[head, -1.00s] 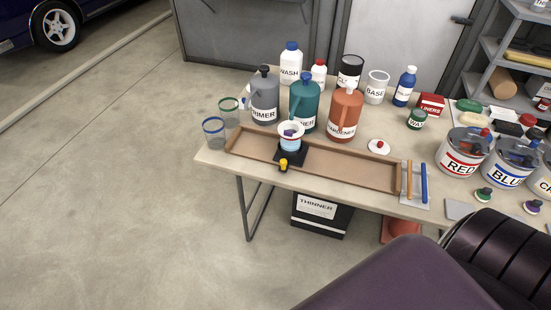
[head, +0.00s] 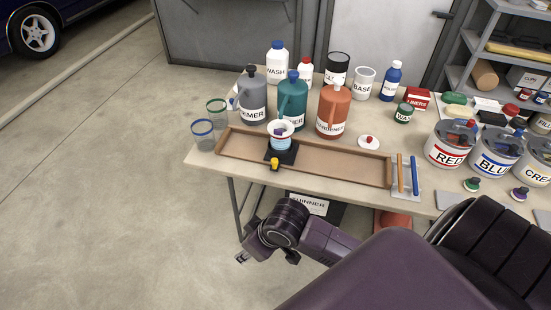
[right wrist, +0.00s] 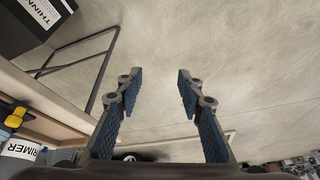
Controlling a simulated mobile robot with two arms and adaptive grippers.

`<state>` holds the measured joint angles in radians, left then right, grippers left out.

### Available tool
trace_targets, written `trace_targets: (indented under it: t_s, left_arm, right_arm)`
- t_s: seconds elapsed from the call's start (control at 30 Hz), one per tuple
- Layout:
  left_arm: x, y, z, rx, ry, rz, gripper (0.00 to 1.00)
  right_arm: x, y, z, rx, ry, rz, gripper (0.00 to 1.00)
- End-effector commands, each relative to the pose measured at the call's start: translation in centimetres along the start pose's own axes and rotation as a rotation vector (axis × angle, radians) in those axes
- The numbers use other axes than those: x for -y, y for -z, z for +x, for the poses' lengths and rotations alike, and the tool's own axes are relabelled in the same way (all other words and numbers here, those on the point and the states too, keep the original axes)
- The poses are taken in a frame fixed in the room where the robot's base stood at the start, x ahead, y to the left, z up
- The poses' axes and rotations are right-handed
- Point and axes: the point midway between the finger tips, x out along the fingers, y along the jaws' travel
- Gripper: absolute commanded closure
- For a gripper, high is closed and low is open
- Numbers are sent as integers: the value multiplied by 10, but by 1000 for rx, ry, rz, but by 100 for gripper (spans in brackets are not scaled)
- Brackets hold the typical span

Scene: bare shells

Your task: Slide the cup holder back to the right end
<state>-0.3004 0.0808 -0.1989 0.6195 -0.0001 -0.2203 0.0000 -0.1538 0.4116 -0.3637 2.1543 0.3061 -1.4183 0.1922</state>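The cup holder (head: 283,156) is a black block with a yellow knob (head: 274,163) at its front. It sits in a long wooden tray (head: 345,168), left of the tray's middle. A white and blue cup (head: 281,136) stands upright in it. My right gripper (head: 242,258) is in front of the table, below and left of the holder, apart from it. In the right wrist view my right gripper (right wrist: 158,82) is open and empty. The yellow knob (right wrist: 15,117) shows at that view's left edge. My left gripper is not in view.
Two clear cups (head: 203,134) stand by the tray's left end. Grey, teal and orange jugs (head: 334,108) stand behind the tray. Two sticks on a grey pad (head: 407,176) lie at its right end. The tray right of the holder is clear.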

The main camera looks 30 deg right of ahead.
Motion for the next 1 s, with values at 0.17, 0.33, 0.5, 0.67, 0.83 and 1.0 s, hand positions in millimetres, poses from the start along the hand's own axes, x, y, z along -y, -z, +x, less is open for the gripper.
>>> trace_targets:
  t_s: [0.17, 0.33, 0.5, 0.67, 0.83, 1.0]
  left_arm:
    - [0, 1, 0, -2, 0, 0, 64]
    - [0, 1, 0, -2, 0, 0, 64]
    - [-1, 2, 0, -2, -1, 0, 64]
    - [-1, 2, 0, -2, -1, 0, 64]
    - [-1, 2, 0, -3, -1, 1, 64]
    - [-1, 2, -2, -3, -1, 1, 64]
  right_arm:
    - [-32, 40, 5, 5, -9, -30, 65]
    - [-92, 71, 5, 32, -56, 24, 65]
    - [-173, 100, -12, 42, -133, 154, 65]
    - [-238, 117, -37, 28, -190, 288, 65]
    - [-270, 125, -53, 13, -216, 368, 65]
    - [-276, 125, -46, 12, -217, 381, 65]
